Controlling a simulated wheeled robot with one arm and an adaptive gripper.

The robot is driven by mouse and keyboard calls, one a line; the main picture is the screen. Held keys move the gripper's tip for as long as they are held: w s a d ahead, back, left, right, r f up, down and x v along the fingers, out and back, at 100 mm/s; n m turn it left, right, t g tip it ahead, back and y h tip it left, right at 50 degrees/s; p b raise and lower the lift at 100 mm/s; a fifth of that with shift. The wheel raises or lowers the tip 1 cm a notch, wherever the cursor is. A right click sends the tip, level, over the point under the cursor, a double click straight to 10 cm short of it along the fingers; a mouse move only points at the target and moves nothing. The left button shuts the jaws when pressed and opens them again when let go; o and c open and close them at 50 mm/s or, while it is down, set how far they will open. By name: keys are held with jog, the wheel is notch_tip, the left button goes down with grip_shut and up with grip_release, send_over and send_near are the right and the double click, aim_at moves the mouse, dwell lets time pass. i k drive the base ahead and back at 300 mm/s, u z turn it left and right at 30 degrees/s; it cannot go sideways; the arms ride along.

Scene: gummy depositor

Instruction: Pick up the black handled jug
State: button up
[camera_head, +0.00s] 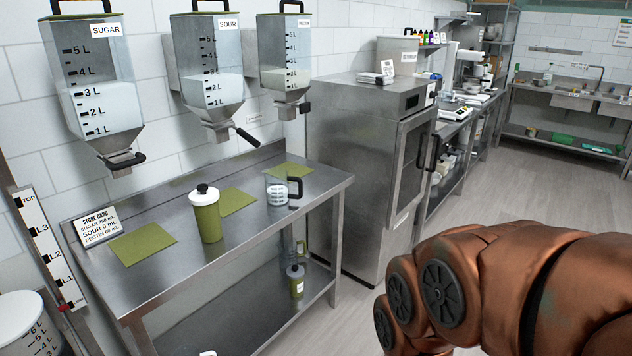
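A clear measuring jug (278,191) with dark markings and a black handle (295,188) stands upright on the steel table, near its right end. The handle is on the jug's right side. My copper-coloured arm fills the lower right of the head view, well apart from the jug. My gripper is not in this view.
The steel table (236,237) also holds a green bottle (206,217) with a white and black top, green mats (142,244) and a recipe card (98,226). Three labelled dispensers (213,85) hang above. A steel oven (358,165) stands right of the table. Floor (545,185) is clear at right.

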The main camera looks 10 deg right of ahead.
aim_at(278, 179)
jog(key=z, duration=0.15)
jog(key=i, duration=0.7)
jog(key=u, duration=0.8)
jog(key=i, duration=0.55)
jog(key=u, duration=0.6)
